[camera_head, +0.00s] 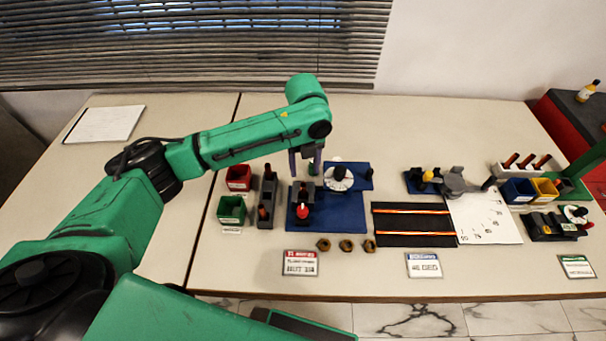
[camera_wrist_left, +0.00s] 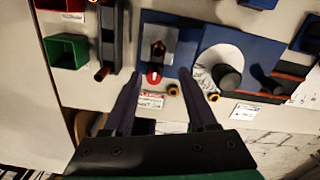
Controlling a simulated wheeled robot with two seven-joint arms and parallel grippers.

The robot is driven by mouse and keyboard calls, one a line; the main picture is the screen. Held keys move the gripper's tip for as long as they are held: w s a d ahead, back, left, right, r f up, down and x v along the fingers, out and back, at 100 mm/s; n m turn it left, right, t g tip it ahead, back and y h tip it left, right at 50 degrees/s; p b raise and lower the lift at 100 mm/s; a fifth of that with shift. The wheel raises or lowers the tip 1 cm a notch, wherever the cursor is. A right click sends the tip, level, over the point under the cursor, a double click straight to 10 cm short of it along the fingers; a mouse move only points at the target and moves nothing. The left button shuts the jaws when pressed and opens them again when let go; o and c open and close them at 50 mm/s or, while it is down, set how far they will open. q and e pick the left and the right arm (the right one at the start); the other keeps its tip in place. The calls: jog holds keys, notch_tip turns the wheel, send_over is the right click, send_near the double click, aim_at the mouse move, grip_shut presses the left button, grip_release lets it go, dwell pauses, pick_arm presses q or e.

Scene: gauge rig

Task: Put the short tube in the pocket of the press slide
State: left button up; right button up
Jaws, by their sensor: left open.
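My left gripper (camera_head: 306,172) is open and empty, fingers pointing down above the blue base plate (camera_head: 333,216). In the left wrist view, the fingers (camera_wrist_left: 163,78) stand apart on either side of the plate's near part. A grey block (camera_head: 301,190) on this plate looks like the press slide; its pocket is not clear. A red knob-like part (camera_head: 302,210) stands at its near side. A grey rack (camera_head: 268,188) left of the plate holds dark red-brown tubes, one showing at its near end (camera_wrist_left: 102,73). I cannot tell which is the short tube. My right gripper is not in view.
A red bin (camera_head: 238,176) and a green bin (camera_head: 231,208) stand left of the rack. A white dial (camera_head: 338,178) is close right of the gripper. Several brass nuts (camera_head: 346,245) lie in front. The table's left part is mostly clear.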

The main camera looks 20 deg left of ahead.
aim_at(303, 186)
pick_arm(q)
jog(key=f, duration=0.4)
jog(key=shift+w+a+f+p, duration=0.2)
jog(key=shift+a+f+p, duration=0.1)
jog(key=shift+a+f, duration=0.1)
jog(key=f, duration=0.4)
jog(key=shift+w+f, duration=0.2)
jog(key=shift+f, duration=0.15)
jog(key=shift+s+d+f, duration=0.1)
jog(key=shift+f, duration=0.25)
jog(key=shift+c, duration=0.6)
grip_shut()
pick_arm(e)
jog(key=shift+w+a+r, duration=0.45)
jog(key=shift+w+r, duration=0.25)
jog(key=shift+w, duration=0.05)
pick_arm(q)
jog(key=shift+p, duration=0.3)
jog(key=shift+s+p, duration=0.1)
jog(key=shift+p, duration=0.2)
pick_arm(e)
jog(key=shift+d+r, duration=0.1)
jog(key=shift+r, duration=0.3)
